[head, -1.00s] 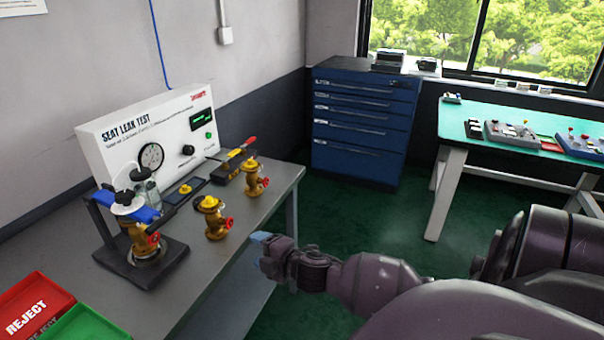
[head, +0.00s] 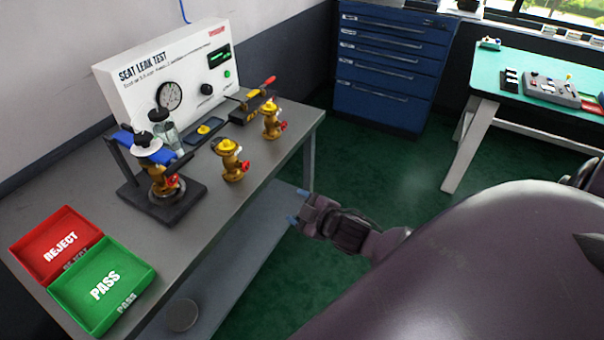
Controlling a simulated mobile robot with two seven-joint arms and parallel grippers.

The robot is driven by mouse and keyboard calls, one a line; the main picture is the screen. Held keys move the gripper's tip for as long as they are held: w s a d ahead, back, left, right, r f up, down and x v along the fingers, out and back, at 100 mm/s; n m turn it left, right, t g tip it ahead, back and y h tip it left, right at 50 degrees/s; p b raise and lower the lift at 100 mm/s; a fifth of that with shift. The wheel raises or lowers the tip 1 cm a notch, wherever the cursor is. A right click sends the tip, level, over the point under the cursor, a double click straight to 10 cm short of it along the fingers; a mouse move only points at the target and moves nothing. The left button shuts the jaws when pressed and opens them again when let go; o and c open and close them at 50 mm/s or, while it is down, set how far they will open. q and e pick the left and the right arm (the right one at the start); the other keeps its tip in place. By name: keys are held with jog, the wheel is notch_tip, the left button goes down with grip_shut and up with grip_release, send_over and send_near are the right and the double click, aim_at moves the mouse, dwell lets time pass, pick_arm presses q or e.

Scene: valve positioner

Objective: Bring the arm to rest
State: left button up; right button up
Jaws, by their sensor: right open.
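My right gripper (head: 299,206) hangs beside the right edge of the grey bench, over the green floor. It is open and I see nothing between its fingers. My right arm comes in from the lower right. A brass valve with a red handwheel (head: 231,160) stands on the bench. Another brass valve (head: 271,119) stands farther back. A third brass valve (head: 163,183) sits upright in the black clamp fixture (head: 190,192) under a blue arm. The gripper is apart from all of them. My left gripper is out of view.
The grey bench (head: 212,205) carries the white seat leak test box (head: 190,65), a red REJECT tray (head: 22,242) and a green PASS tray (head: 135,263). A blue drawer cabinet (head: 385,75) and a green-topped table (head: 490,75) stand beyond. Floor between them is clear.

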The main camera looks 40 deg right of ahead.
dwell(0.3)
jog(key=s+a+f+m+g, duration=0.1)
jog(key=s+a+f+m, duration=0.1)
jog(key=s+f+m, duration=0.2)
jog(key=s+a+f+m+g+h, duration=0.1)
jog(key=s+a+f+m, duration=0.2)
jog(key=s, duration=0.8)
notch_tip(320, 180, down, 2)
jog(key=shift+s+m+g, duration=0.3)
jog(key=shift+m+g, duration=0.1)
jog(key=shift+a, duration=0.1)
